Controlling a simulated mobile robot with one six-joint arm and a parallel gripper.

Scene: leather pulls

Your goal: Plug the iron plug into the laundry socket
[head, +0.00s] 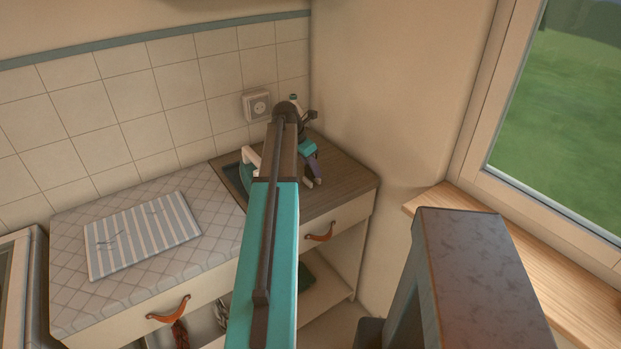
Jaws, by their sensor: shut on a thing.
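The laundry socket (258,106) is a pale square box with a round face on the tiled wall, above the back of the worktop. The iron (249,168), white and teal, sits on a dark patch of the brown worktop and is partly hidden behind my arm. My gripper (313,182) is low over the right part of the worktop, to the right of the iron and below and right of the socket. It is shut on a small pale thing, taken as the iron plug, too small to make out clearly. The cord cannot be traced.
A striped folded cloth (143,235) lies on the quilted ironing surface (75,224) at left. The brown worktop (345,183) ends at the right wall. Drawers below have leather pulls (320,237). A wooden window sill (535,262) is at right. A green-capped item (294,97) shows behind my arm.

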